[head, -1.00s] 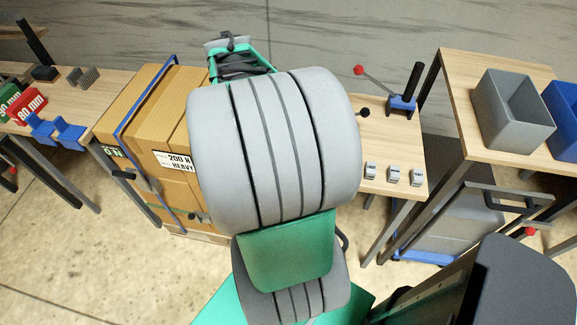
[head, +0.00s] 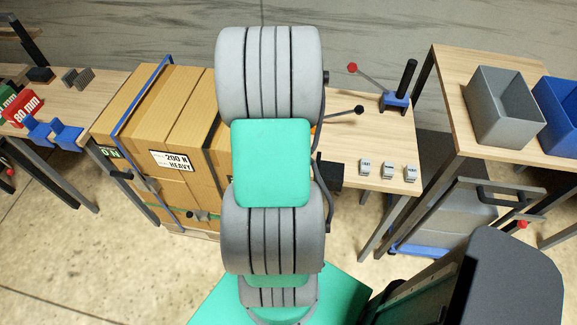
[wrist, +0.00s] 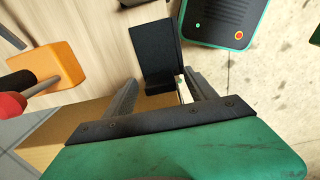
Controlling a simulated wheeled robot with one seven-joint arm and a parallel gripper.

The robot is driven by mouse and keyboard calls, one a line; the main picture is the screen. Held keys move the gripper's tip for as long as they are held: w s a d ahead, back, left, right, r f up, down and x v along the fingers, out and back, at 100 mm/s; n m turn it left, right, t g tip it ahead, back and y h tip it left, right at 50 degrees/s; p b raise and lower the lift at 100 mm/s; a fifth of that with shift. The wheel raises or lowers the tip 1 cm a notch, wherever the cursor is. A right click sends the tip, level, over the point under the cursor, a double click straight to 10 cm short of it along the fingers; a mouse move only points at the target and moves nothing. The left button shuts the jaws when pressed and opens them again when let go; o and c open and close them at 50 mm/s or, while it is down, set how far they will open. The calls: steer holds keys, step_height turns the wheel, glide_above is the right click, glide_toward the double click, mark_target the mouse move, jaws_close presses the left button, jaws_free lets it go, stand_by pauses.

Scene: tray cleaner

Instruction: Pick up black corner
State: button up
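The black corner (wrist: 153,52) is an L-shaped black piece in the upper middle of the wrist view, by the edge of a wooden tabletop. My gripper (wrist: 160,78) is open, with one grey finger on each side of the lower part of the corner. Gaps show between the fingers and the piece, and nothing is gripped. I cannot tell how far below the fingertips it lies. In the head view my arm hides the gripper; a dark shape beside the arm at the table's front may be the corner, but I cannot tell.
An orange block (wrist: 60,65) with a dark handle and a red knob (wrist: 12,105) lie left of the gripper. The wooden table (head: 350,150) bears small grey blocks (head: 388,171) and a blue lever stand (head: 395,102). Stacked boxes (head: 150,110) stand left, a grey bin (head: 505,105) right.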

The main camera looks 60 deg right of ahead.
jaws_close()
stand_by(0.5)
